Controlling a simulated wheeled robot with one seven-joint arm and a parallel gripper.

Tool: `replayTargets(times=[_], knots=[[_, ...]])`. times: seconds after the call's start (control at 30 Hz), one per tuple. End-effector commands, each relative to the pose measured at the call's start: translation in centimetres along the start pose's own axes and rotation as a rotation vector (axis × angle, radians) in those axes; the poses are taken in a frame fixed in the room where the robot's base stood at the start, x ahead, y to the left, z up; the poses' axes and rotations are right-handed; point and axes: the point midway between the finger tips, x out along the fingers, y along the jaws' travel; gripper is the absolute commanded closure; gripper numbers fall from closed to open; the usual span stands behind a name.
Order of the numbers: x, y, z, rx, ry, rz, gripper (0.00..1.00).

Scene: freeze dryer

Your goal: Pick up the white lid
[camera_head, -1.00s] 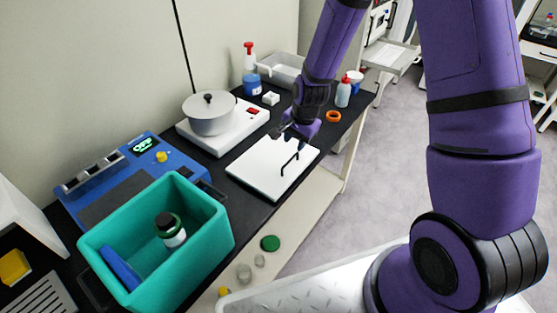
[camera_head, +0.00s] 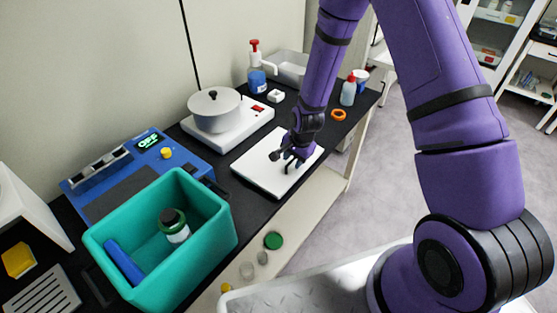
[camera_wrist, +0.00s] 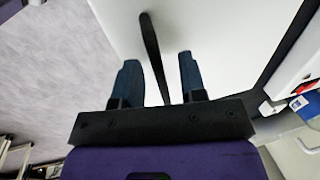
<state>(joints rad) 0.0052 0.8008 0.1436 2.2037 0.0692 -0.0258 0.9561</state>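The white lid (camera_head: 258,171) is a flat square plate lying on the dark bench top, with a thin black bar handle near its middle. In the wrist view the lid (camera_wrist: 222,30) fills much of the upper middle, and its black handle (camera_wrist: 152,42) runs between my two fingers. My gripper (camera_head: 292,163) is low over the lid at the handle. In the wrist view my gripper (camera_wrist: 158,68) is open, with a gap on both sides of the handle. In the head view my gripper hides most of the handle.
A pot (camera_head: 214,112) on a white hot plate stands behind and left of the lid. A teal bin (camera_head: 205,246) is at the front left. An orange ring (camera_head: 338,114), a bottle (camera_head: 348,92) and a white cube (camera_head: 276,96) lie beyond. The bench edge runs close on the right.

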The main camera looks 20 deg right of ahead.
Motion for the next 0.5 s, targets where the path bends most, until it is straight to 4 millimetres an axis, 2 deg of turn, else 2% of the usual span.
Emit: replayTargets(times=[0.1,0.33,0.37,0.5], knots=[[0.71,0.02,0.02,-0.001,0.000,0.000,0.62],[0.78,0.00,0.01,-0.001,0.000,0.000,0.62],[0.78,0.00,0.02,-0.001,0.000,0.000,0.64],[0.77,0.00,0.02,-0.001,0.000,0.000,0.96]])
